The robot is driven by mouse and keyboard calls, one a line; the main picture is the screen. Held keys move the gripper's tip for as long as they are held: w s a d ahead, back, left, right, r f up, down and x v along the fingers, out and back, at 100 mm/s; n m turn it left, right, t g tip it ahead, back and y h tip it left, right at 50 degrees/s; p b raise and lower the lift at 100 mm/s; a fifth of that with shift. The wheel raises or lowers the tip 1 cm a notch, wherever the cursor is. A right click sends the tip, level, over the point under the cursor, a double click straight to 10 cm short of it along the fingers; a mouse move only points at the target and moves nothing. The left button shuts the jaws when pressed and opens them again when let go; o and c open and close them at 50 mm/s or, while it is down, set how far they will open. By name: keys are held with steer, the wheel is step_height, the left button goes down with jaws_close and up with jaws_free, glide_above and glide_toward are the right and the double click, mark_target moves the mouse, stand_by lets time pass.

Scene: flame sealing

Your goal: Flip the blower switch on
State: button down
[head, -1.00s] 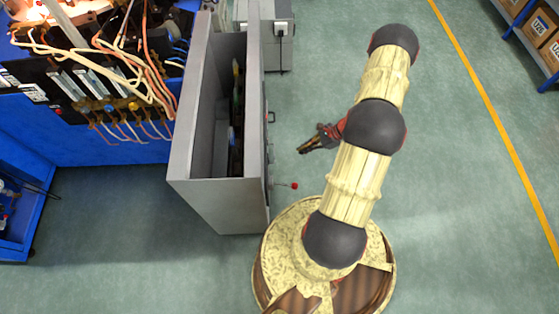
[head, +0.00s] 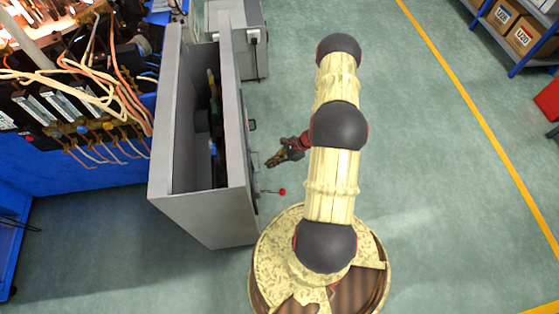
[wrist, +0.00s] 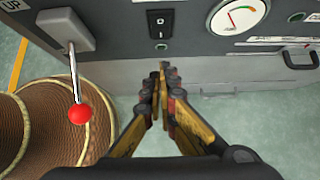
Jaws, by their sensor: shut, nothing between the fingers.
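A black rocker switch (wrist: 160,26) with "I" and "O" marks sits on a dark panel at the top middle of the wrist view. No label naming it as the blower switch can be read. My gripper (wrist: 163,68) is shut and empty, its fingertips just below the switch in that view. I see no clear contact with the panel. In the head view my gripper (head: 270,163) points left at the side of the grey cabinet (head: 226,215), a short gap away. The switch cannot be made out there.
A lever with a red ball (wrist: 80,114) sticks out left of the switch; the ball also shows in the head view (head: 282,191). A round gauge (wrist: 236,17) and a black handle (wrist: 300,56) are to the right. Open floor (head: 430,170) lies right of my arm.

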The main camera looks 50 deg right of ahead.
steer(key=shift+w+a+f+b, duration=0.3)
steer(key=shift+w+a, duration=0.35)
steer(key=shift+a, duration=0.25)
steer(key=shift+w+a+f+b, duration=0.15)
steer(key=shift+w+a+b, duration=0.1)
steer(key=shift+w+a, duration=0.5)
steer(key=shift+s+a, duration=0.1)
steer(key=shift+s, duration=0.05)
